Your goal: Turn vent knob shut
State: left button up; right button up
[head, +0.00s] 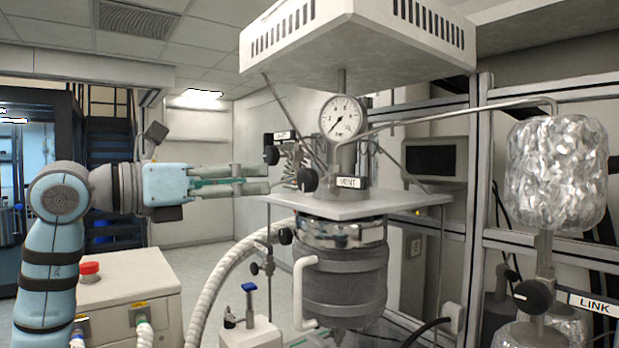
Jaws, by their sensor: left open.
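A round black knob (307,180) sits on the reactor head just left of a white plate (348,182) that reads VENT. My left gripper (266,179) reaches in from the left, level with this knob. Its two grey fingers are open, one above the other, and point right. In the picture a gap separates the fingertips from the knob, and nothing shows between them. Whether the fingers line up with the knob in depth, I cannot tell. My right gripper is out of view.
Another black knob (271,155) sits just above my left fingertips. A pressure gauge (342,117) rises above the flat plate (360,204) of the reactor (345,275). A white hose (225,275) curves below my left gripper. A foil-wrapped vessel (557,172) stands right.

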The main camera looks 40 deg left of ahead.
aim_at(303, 180)
pick_arm(q)
jog(key=x, duration=0.1)
jog(key=p+x, duration=0.1)
jog(key=x, duration=0.3)
jog(key=shift+d+r+p, duration=0.35)
jog(key=x, duration=0.2)
jog(key=p+x, duration=0.1)
jog(key=x, duration=0.4)
jog(key=shift+w+a+f+p, duration=0.2)
jog(key=shift+f+p, duration=0.1)
jog(key=shift+f, duration=0.1)
jog(key=shift+s, duration=0.35)
jog(key=shift+w, duration=0.15)
jog(key=c, duration=1.2)
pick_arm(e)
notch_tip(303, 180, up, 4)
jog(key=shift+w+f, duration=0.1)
